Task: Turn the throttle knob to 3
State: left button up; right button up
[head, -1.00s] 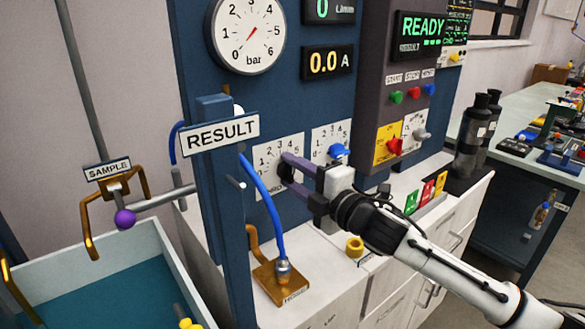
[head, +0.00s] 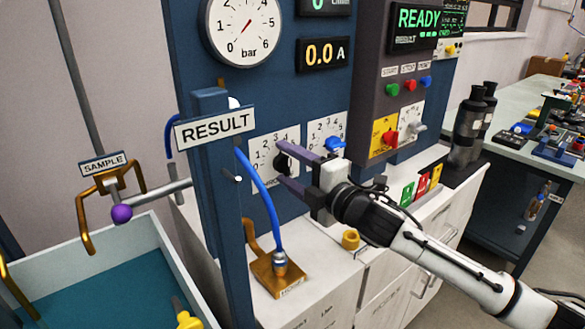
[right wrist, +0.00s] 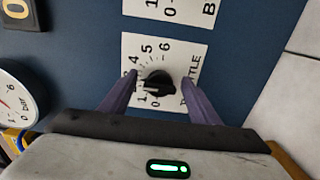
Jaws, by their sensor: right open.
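The throttle knob (head: 283,162) is a small black knob on a white dial plate (head: 262,150) with numbers, on the blue panel. In the right wrist view the knob (right wrist: 158,84) sits on the plate marked "…TTLE" (right wrist: 190,72). Which number it points at is not clear. My right gripper (head: 281,165) is open at the panel, its purple fingers above and below the knob in the head view. In the right wrist view the fingers (right wrist: 160,80) stand on either side of the knob, with gaps showing. My left gripper is not in view.
A second dial with a blue knob (head: 334,144) is just right of the throttle. The RESULT post (head: 212,130) and a blue hose (head: 262,195) stand left of my gripper. A pressure gauge (head: 243,28) is above. A yellow ring (head: 350,239) lies on the counter.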

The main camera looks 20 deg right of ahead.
pick_arm(q)
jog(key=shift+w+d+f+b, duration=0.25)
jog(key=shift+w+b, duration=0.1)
jog(key=shift+b, duration=0.45)
pick_arm(e)
jog(key=v, duration=1)
jog(key=shift+s, duration=0.15)
